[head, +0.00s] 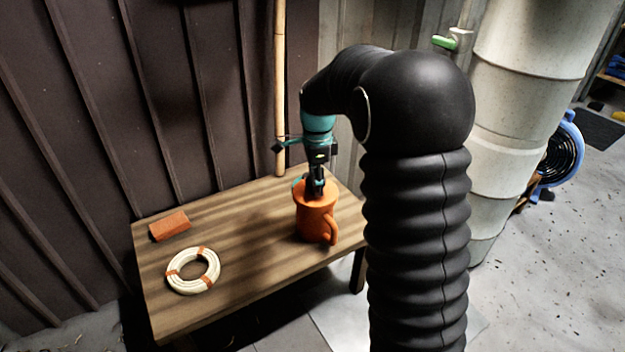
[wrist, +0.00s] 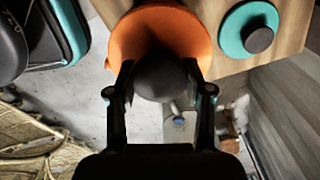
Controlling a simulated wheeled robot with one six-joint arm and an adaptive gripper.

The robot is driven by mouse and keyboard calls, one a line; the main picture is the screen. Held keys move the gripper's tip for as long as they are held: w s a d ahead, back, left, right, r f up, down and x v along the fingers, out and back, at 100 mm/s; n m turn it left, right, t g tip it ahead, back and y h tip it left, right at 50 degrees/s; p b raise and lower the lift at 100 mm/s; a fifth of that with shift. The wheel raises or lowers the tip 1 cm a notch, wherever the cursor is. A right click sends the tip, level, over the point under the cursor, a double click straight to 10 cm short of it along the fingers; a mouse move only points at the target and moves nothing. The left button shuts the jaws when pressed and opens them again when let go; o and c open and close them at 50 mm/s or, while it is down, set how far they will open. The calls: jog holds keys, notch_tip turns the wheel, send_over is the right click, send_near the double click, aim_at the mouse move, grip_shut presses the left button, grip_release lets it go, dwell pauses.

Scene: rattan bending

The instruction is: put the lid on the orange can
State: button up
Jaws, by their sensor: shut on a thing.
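The orange can (head: 314,222) stands upright on the wooden table, with its handle towards the front right. My gripper (head: 317,190) points down right over the can's top. In the wrist view my gripper (wrist: 160,98) is shut on a dark round knob (wrist: 158,78) in the middle of an orange disc (wrist: 185,32), which looks like the lid. The disc hides what is below it. The can's top looks covered in orange in the head view, but I cannot tell whether the lid touches the rim. A teal lid with a dark knob (wrist: 248,30) lies on the table beside it.
The wooden table (head: 245,230) also holds a cream coil with orange bands (head: 193,270) and an orange block (head: 169,226) at the left. A tall pole (head: 279,90) stands behind. The table's front middle is clear.

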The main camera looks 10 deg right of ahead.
jog(key=shift+f+b, duration=0.4)
jog(key=shift+f, duration=0.35)
dwell(1.0)
jog(key=o, duration=1.3)
jog(key=shift+o, duration=0.4)
jog(key=o, duration=0.3)
jog(key=shift+r, duration=0.2)
jog(key=shift+r+p, duration=3.25)
jog(key=shift+r, duration=0.6)
